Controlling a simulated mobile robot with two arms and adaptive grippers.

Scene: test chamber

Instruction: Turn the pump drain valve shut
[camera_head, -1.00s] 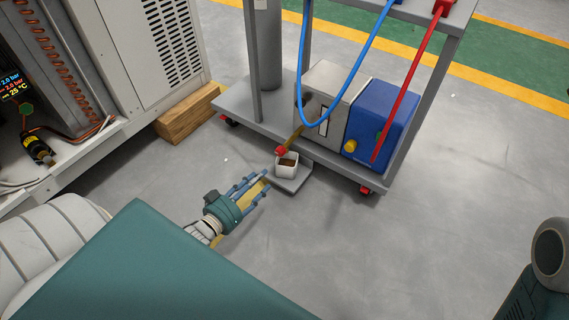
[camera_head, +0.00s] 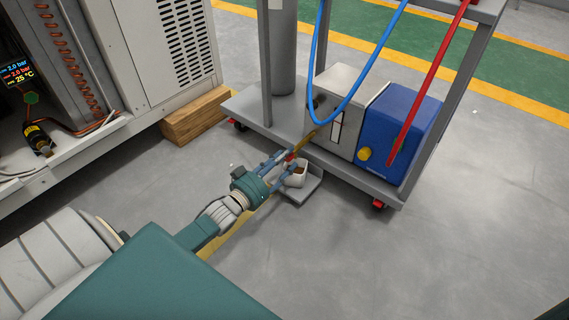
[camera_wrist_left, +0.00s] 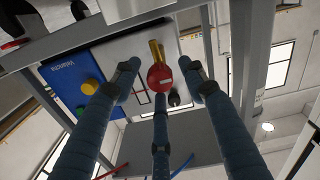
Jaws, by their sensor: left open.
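The drain valve's red knob (camera_head: 290,156) sits at the end of a brass pipe (camera_head: 305,141) that slants down from the pump unit. In the left wrist view the round red knob (camera_wrist_left: 160,77) faces the camera, with the brass pipe (camera_wrist_left: 156,50) behind it. My left gripper (camera_head: 284,158) is open, its three blue fingers spread around the knob. In the left wrist view the fingertips (camera_wrist_left: 160,76) lie on both sides of the knob and below it; I cannot tell whether any touches. Fingers partly hide the knob in the head view. My right gripper is out of view.
A white cup (camera_head: 296,180) with brown contents stands close under the fingers on a small grey plate (camera_head: 306,193). The grey pump box (camera_head: 345,85) and blue box (camera_head: 408,125) sit on the trolley shelf (camera_head: 240,103). Blue and red hoses hang in front. Open floor lies right.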

